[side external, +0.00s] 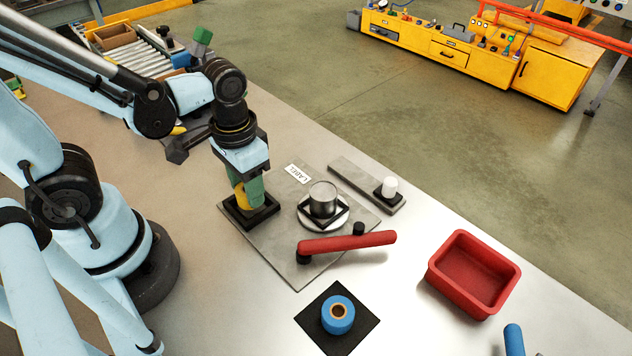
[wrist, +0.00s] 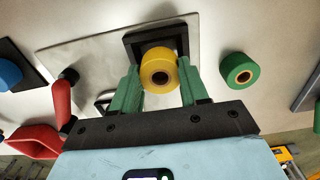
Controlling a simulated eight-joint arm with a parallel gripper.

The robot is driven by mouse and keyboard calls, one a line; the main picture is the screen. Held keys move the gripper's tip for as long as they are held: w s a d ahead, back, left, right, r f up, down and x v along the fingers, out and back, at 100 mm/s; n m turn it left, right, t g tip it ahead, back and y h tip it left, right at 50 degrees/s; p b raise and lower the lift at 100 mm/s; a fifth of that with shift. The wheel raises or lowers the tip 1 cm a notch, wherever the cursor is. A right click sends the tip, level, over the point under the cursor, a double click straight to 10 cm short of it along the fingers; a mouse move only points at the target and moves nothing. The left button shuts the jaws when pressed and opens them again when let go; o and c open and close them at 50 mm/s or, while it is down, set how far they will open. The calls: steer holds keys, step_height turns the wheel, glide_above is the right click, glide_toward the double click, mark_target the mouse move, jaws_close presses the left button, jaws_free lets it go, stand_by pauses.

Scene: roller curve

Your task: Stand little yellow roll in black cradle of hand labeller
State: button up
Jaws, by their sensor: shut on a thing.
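The little yellow roll (wrist: 159,72) is between the two green fingers of my gripper (wrist: 160,88) in the wrist view. My gripper (side external: 247,192) is shut on the roll, which also shows as a yellow edge in the side view (side external: 241,197). The black cradle (wrist: 133,44) of the hand labeller lies right at the roll; in the side view the cradle (side external: 262,217) is directly under the fingers. The roll looks upright at the cradle, but its lower end is hidden, so I cannot tell if it touches the floor. The labeller's grey plate (side external: 291,269) carries a red lever (side external: 348,243).
A clear cylinder (side external: 323,198) stands on a white disc on the plate. A blue roll (side external: 338,314) sits on a black mat in front. A red bin (side external: 474,273) is at the right. A green roll (wrist: 239,70) stands near the gripper. A white-topped post (side external: 389,186) is behind.

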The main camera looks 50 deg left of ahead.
steer(key=shift+f, duration=1.05)
stand_by(1.2)
steer(key=o, duration=0.8)
steer(key=shift+c, duration=0.4)
steer(key=shift+o, duration=1.2)
steer(key=shift+r, duration=4.55)
steer(key=shift+w+a+t, duration=0.1)
steer(key=shift+w+t, duration=0.2)
steer(key=w+a+r+t, duration=0.2)
steer(key=w+r+t, duration=0.1)
steer(key=w+t, duration=0.3)
steer(key=shift+a+t, duration=0.15)
steer(key=shift+t, duration=0.15)
